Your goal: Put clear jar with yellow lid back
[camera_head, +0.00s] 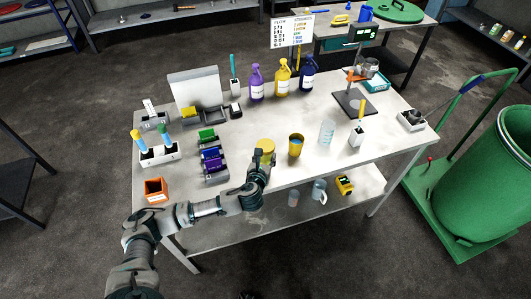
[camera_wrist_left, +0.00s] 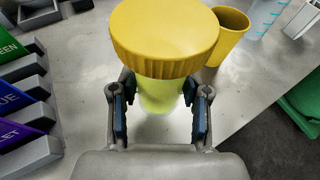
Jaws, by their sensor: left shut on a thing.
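The clear jar (camera_wrist_left: 160,95) with a wide yellow lid (camera_wrist_left: 165,35) is between the two fingers of my left gripper (camera_wrist_left: 160,112) in the left wrist view. The fingers are shut on the jar body below the lid, and the jar looks upright. In the head view the yellow lid (camera_head: 265,146) shows at the front middle of the white table, just beyond my left gripper (camera_head: 262,165), which hides most of the jar. I cannot tell whether the jar touches the table. My right gripper is not in view.
A yellow cup (camera_head: 296,146) stands just right of the jar, and a clear beaker (camera_head: 327,132) beyond it. A rack of green, blue and violet bins (camera_head: 211,157) is close on the left. Tall bottles (camera_head: 282,78) stand at the back. The table middle (camera_head: 255,120) is clear.

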